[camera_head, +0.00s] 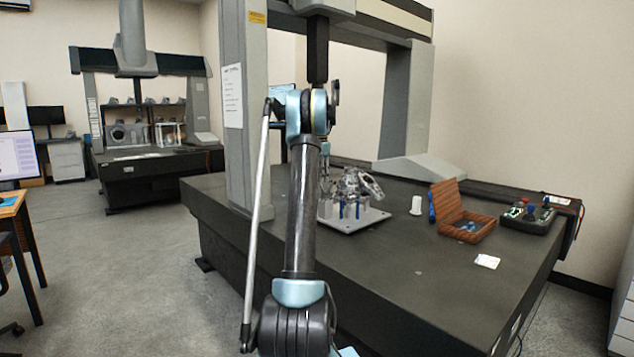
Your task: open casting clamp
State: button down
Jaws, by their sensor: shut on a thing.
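The metal casting (358,186) sits on blue supports on a pale fixture plate (372,219) on the dark granite table. My arm reaches over the table, and its end comes down at the left side of the casting. My gripper (325,183) shows only as a narrow strip beside my arm link, close against the casting fixture. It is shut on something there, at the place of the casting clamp. The clamp itself and the fingertips are mostly hidden behind my arm, so the clamp's position cannot be told.
The machine's dark vertical probe column (318,50) hangs just above my arm. To the right on the table are a white cylinder (416,205), an open brown case (452,210), a control box (529,216) and a white card (487,261). The table front is clear.

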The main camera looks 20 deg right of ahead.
jog(key=shift+w+d+r, duration=0.1)
jog(key=shift+w+d, duration=0.1)
jog(key=shift+d, duration=0.3)
jog(key=shift+w+d, duration=0.2)
jog(key=shift+d, duration=0.4)
jog(key=c, duration=1.1)
grip_release()
jog(key=shift+w, duration=0.1)
notch_tip(320, 180, up, 12)
jog(key=shift+f, duration=0.1)
